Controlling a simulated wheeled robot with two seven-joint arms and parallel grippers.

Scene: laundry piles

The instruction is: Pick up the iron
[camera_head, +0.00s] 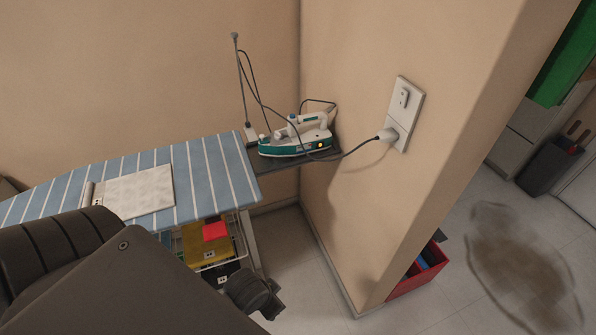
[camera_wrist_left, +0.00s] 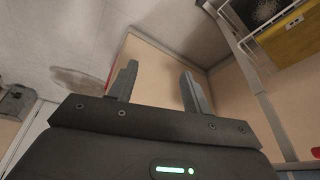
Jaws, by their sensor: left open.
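The iron (camera_head: 295,138) is white and teal with a small orange light. It lies on a dark rest (camera_head: 310,160) at the right end of the blue striped ironing board (camera_head: 205,185), against the wall corner. Its cord runs to a plug (camera_head: 387,135) in the wall outlet. My left gripper (camera_wrist_left: 158,85) is open in the left wrist view, with nothing between its fingers; the iron is not visible there. In the head view my dark left arm fills the lower left, below and left of the iron. My right gripper is not in view.
A thin cord-holder pole (camera_head: 241,85) stands beside the iron. A folded white cloth (camera_head: 135,192) lies on the board. Beneath are a wire basket with yellow and red items (camera_head: 207,243). A wall edge juts out right of the iron; a red box (camera_head: 420,272) sits beyond it.

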